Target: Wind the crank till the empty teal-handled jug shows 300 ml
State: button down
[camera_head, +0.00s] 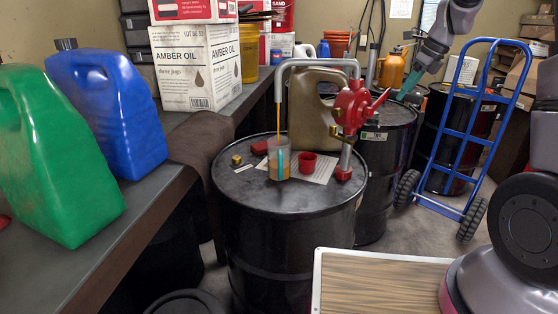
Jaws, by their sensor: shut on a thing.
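A clear jug with a teal handle (280,167) stands upright on the front black drum (240,205). A thin amber stream falls into it from the grey spout pipe (318,63), and amber liquid shows in its lower part. Its scale is too small to read. The red pump (350,106) stands on the drum's right side, with its red crank (379,101) reaching to the right. My gripper (401,94) comes down from the upper right and is shut at the crank's end. The exact grip is too small to see.
A red cup (307,162) stands on a paper sheet beside the jug, with a tan can (312,108) behind. A second drum (387,165) and a blue hand truck (450,135) stand to the right. Green (50,150) and blue (107,110) jugs are on the left bench.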

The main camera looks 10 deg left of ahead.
jog(key=shift+w+d+f, duration=0.25)
jog(key=shift+d+f, duration=0.05)
jog(key=shift+f, duration=0.4)
jog(key=shift+w+d+f, duration=0.25)
jog(key=shift+d+f, duration=0.05)
jog(key=shift+f, duration=0.35)
jog(key=shift+s+a+f, duration=0.1)
jog(key=shift+f, duration=1.1)
jog(key=shift+s+a+f, duration=0.1)
jog(key=shift+f, duration=1.1)
jog(key=s+a+f, duration=0.4)
jog(key=s+f, duration=0.1)
jog(key=f, duration=0.2)
jog(key=shift+a, duration=0.15)
